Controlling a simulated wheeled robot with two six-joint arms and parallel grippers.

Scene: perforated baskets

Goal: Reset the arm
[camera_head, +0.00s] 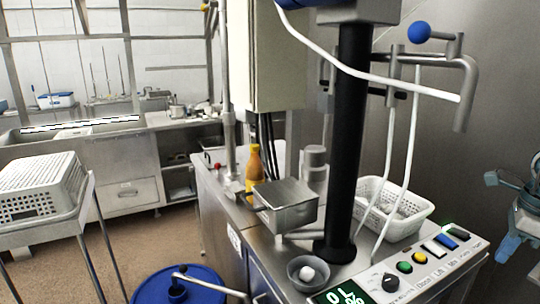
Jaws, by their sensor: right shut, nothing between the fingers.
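My right gripper (508,246) shows at the far right edge, partly cut off by the frame. Its fingers are shut and hold nothing. It hangs in the air to the right of the control panel, apart from the counter. My left gripper is not in view. A white perforated basket (418,208) stands on the counter behind the panel, with some pale things inside that I cannot make out. Another white perforated basket (38,203) rests upside down on a metal stand at the left.
A black column (350,140) rises from the steel counter (225,205). A steel box (288,215), an orange bottle (254,163) and a small bowl (296,279) with a white ball stand nearby. The control panel (365,289) has buttons. A blue drum (203,280) stands below.

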